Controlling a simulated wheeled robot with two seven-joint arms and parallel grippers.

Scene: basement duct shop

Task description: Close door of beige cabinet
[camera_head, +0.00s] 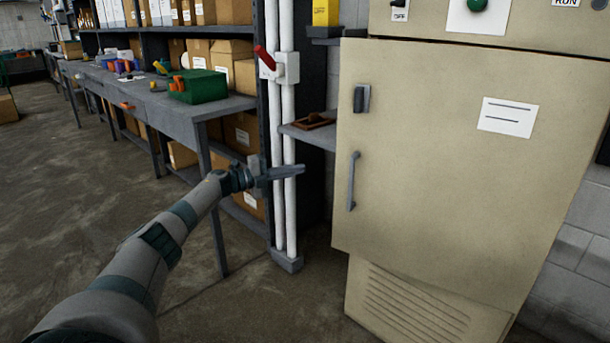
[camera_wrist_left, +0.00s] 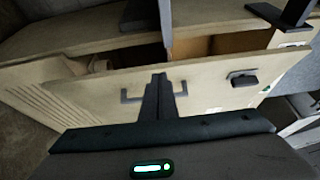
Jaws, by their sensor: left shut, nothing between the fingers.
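The beige cabinet (camera_head: 425,312) stands at the right in the head view. Its door (camera_head: 430,190) carries a grey bar handle (camera_head: 352,181) and a dark latch (camera_head: 361,98) near its left edge. In the left wrist view the door (camera_wrist_left: 215,85) stands ajar, with a gap (camera_wrist_left: 195,46) between it and the cabinet body. My left gripper (camera_head: 300,171) is shut and empty, to the left of the door's handle edge in the head view. In the left wrist view its fingers (camera_wrist_left: 160,82) overlap the handle; contact cannot be told. My right gripper is out of view.
White conduits (camera_head: 284,160) with a red-levered switch box (camera_head: 278,66) stand left of the cabinet. A small shelf (camera_head: 318,137) holds a brown tray. A workbench (camera_head: 185,118) with a green box (camera_head: 198,86) extends back left. The floor (camera_head: 70,190) at left is clear.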

